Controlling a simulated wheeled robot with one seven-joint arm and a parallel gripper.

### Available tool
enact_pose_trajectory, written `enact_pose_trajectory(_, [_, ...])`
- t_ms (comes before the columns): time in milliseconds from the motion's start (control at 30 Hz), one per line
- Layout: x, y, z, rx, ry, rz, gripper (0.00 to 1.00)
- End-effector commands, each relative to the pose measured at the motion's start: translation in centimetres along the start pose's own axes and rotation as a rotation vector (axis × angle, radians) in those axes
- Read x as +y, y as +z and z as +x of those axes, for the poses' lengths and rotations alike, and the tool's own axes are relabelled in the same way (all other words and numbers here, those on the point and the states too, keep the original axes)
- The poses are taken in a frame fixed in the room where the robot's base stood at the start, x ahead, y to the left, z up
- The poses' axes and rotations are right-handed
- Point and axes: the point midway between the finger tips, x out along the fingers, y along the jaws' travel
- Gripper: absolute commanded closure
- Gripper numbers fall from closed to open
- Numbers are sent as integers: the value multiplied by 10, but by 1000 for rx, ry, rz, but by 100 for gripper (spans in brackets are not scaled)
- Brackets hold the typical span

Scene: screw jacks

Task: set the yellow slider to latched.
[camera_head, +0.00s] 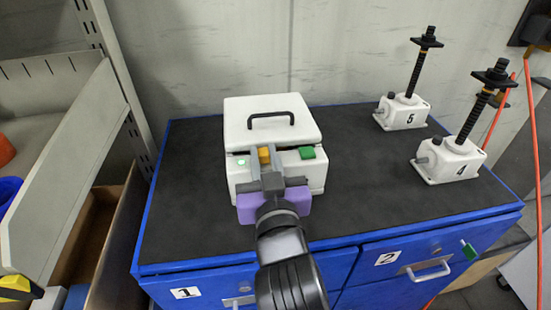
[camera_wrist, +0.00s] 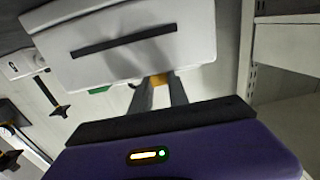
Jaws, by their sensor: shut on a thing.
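The yellow slider (camera_head: 264,155) is on the front of a white box (camera_head: 248,109) with a black handle on its lid. It also shows in the wrist view (camera_wrist: 158,78), between my fingertips. My gripper (camera_head: 267,172) is shut on the yellow slider. The fingers cover part of the slider and its track, so I cannot read whether it sits at latched. A green block (camera_head: 307,152) is to the right of the slider on the box, and a small lit green spot (camera_head: 241,162) is to its left.
The box stands on a black-topped blue cabinet (camera_head: 370,202). Screw jacks marked 5 (camera_head: 402,112) and 4 (camera_head: 449,160) stand on the right. Grey shelving (camera_head: 62,130) is close on the left. The cabinet top between box and jacks is clear.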

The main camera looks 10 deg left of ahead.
Motion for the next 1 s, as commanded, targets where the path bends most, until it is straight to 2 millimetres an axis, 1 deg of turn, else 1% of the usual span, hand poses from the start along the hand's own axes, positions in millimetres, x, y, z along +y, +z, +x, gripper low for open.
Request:
enact_pose_trajectory(33, [-7,2,0,3,-2,0,100])
enact_pose_trajectory(100, [-10,1,0,3,0,1,100])
enact_pose_trajectory(367, [-12,-1,0,2,-2,1,100])
enact_pose_trajectory(400, [-12,-1,0,2,-2,1,76])
enact_pose_trajectory(500, [-12,-1,0,2,-2,1,56])
enact_pose_trajectory(833, [-11,0,-2,2,1,0,56])
enact_pose_trajectory(933, [-11,1,-10,2,0,-1,56])
enact_pose_trajectory(1000, [-11,2,-20,2,0,-1,56])
